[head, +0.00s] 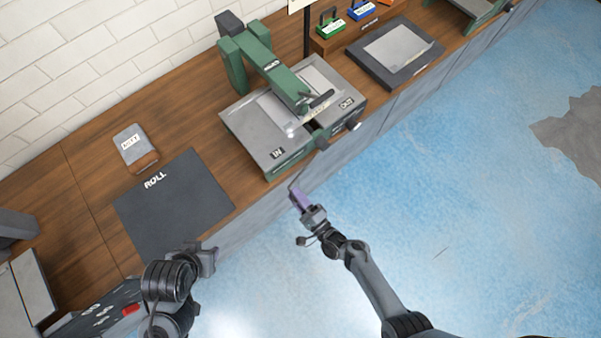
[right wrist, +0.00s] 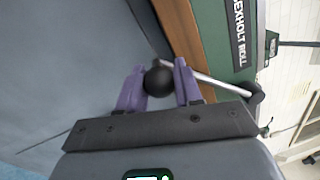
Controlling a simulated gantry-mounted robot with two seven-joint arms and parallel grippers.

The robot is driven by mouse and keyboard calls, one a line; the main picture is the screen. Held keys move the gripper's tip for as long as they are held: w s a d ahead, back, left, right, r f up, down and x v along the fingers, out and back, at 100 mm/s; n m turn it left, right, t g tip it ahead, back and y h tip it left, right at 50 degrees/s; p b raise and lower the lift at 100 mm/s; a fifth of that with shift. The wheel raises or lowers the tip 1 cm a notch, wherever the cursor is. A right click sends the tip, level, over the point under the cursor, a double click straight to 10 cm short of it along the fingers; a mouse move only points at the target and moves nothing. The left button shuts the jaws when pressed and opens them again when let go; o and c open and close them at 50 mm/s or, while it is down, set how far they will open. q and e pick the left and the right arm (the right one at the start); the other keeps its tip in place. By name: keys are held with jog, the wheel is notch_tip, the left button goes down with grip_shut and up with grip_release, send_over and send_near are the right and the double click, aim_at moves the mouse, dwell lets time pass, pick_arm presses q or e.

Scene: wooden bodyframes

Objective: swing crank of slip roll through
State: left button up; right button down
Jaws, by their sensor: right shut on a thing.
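The slip roll (head: 272,72) is a green machine with grey plates marked IN and OUT, on the wooden bench in the head view. Its green side (right wrist: 236,40) shows at the top of the right wrist view. The crank is a thin metal rod (right wrist: 215,82) running from a dark hub (right wrist: 256,93) to a black ball knob (right wrist: 158,79). My right gripper (head: 298,196) is at the bench's front edge, below the machine. In the right wrist view its purple fingers (right wrist: 160,88) are shut on the ball knob. My left gripper (head: 207,258) is over the front edge at lower left; its jaw gap is unclear.
A dark mat marked ROLL (head: 175,205) and a labelled grey block (head: 135,147) lie on the bench to the left. A dark tray with a grey sheet (head: 397,47) is at the upper right. The blue floor (head: 470,190) in front is open.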

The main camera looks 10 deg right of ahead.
jog(key=shift+a+r+m, duration=0.25)
jog(key=shift+r+m, duration=0.05)
jog(key=shift+r, duration=0.2)
jog(key=c, duration=0.8)
grip_release()
jog(key=shift+s+f, duration=0.1)
jog(key=shift+s, duration=0.05)
jog(key=shift+s+d+f, duration=0.15)
jog(key=shift+s+d, duration=0.15)
jog(key=shift+s, duration=0.2)
jog(key=p+v, duration=0.1)
jog(key=v, duration=0.8)
jog(key=shift+s+d, duration=0.15)
jog(key=shift+s, duration=0.1)
